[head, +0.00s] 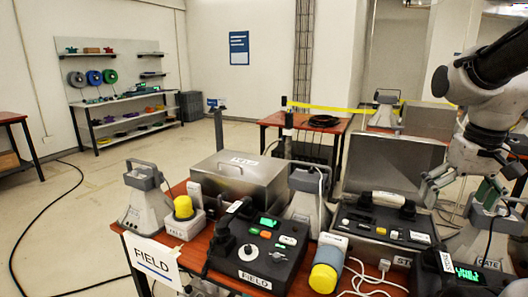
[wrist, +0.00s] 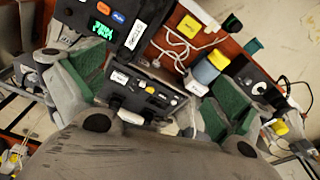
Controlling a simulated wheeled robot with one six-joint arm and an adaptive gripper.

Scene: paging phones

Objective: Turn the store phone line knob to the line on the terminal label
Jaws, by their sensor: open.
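The store phone (head: 355,218) is a dark panel with small buttons and a raised lid, right of centre in the head view. A partly covered label beginning "ST" (head: 420,237) is on its front.
The field phone (head: 270,265), with a round knob (head: 248,252), stands left of the store phone. A yellow-topped cylinder (head: 325,277) and white cables are between them. A grey stand (head: 310,205) rises behind.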

